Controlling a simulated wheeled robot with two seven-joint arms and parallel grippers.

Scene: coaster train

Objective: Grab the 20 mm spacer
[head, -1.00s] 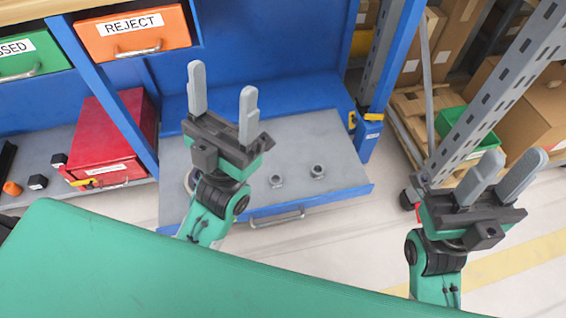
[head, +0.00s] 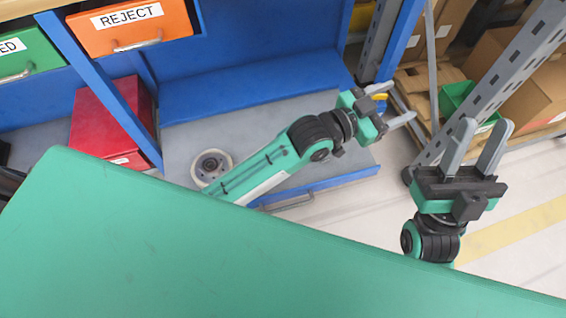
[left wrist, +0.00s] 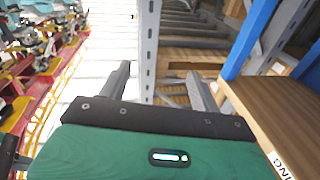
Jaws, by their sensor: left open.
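No 20 mm spacer can be made out now; my left forearm covers much of the grey drawer top (head: 185,135), where two small rings showed earlier. A round grey and cream ring-shaped part (head: 211,167) lies there, left of my arm. My left gripper (head: 397,104) is open and empty, reaching past the drawer's right end near the rack post. In the left wrist view its fingers (left wrist: 160,80) are spread with nothing between them. My right gripper (head: 482,128) is open and empty at the right, above the floor.
An orange REJECT bin (head: 130,28) and a green bin (head: 28,58) are at upper left. A red box (head: 105,122) stands below them. A perforated grey rack post (head: 500,80), a green crate (head: 458,100) and cardboard boxes (head: 525,100) are at right. Floor at lower right is clear.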

